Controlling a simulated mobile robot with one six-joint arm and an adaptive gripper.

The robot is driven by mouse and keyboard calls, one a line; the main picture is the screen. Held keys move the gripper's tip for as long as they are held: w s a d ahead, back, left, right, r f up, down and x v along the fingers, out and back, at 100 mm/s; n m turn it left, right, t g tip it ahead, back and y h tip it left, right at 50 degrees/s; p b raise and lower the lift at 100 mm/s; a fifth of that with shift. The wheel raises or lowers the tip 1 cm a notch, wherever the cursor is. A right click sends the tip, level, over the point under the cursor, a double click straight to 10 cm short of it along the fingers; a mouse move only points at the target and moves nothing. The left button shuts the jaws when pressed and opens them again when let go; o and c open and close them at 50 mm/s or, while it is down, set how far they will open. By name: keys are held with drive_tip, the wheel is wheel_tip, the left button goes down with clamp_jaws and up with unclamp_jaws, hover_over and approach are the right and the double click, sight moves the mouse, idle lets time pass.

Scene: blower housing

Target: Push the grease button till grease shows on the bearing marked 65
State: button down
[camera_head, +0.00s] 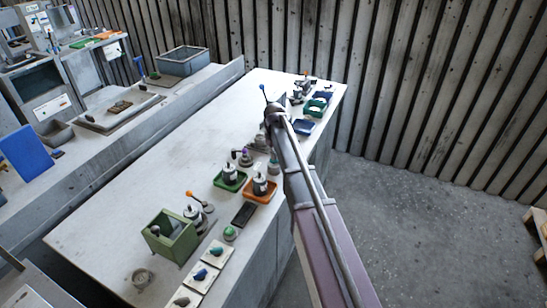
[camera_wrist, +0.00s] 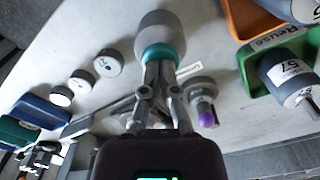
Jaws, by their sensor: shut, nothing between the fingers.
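My gripper (camera_wrist: 160,66) is shut and empty. In the wrist view its fingertips lie at the edge of a grey domed knob with a teal band (camera_wrist: 158,28); I cannot tell whether they touch it. I cannot tell for sure that this knob is the grease button. Three small pale round parts with dark marks lie left of it, the nearest being one disc (camera_wrist: 108,63); their marks are not clear. I cannot read 65 on any part, and no grease is visible. In the head view my arm hides much of the bench around the gripper.
A green tray marked Reuse (camera_wrist: 248,82) holds a grey cylinder whose label looks like 57 (camera_wrist: 286,78). An orange tray (camera_wrist: 243,18) is beside it. A purple-tipped lever (camera_wrist: 207,116) stands close right of my fingers. A green box (camera_head: 160,243) stands at the bench's near end. The bench's left side (camera_head: 150,165) is clear.

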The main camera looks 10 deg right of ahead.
drive_tip(key=shift+r+p, duration=0.65)
drive_tip(key=shift+r, duration=0.2)
drive_tip(key=shift+f+b, duration=0.45)
drive_tip(key=shift+f+b, duration=0.35)
drive_tip(key=shift+f+b, duration=0.6)
drive_tip(key=shift+r, duration=0.2)
drive_tip(key=shift+r+p, duration=1.2)
drive_tip(key=shift+p, duration=0.2)
drive_tip(key=shift+f, duration=0.25)
